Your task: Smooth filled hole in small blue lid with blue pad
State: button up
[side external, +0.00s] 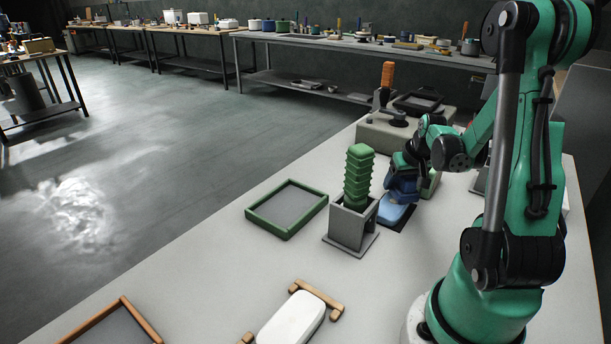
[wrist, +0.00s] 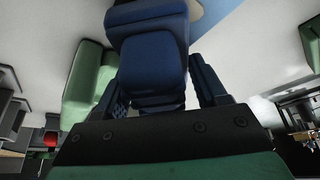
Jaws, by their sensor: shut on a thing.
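My gripper (side external: 404,172) is shut on the dark blue pad (wrist: 150,65), which fills the space between the fingers in the wrist view. In the side view the pad (side external: 402,188) is low over the light blue lid (side external: 394,215). Whether they touch is unclear. In the wrist view a strip of the lid (wrist: 226,40) shows beyond the pad, with a tan patch (wrist: 197,10) at the pad's edge. The filled hole itself cannot be made out clearly.
A green block (wrist: 88,85) is beside the gripper. A green-framed tray (side external: 287,208) and a white block (side external: 292,322) lie further left and in front. Bare tabletop separates them.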

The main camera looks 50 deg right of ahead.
aim_at(406, 194)
jog(key=shift+s+d, duration=0.1)
jog(key=shift+s, duration=1.25)
jog(key=shift+a, duration=2.05)
jog(key=shift+a, duration=2)
jog(key=shift+w, duration=0.15)
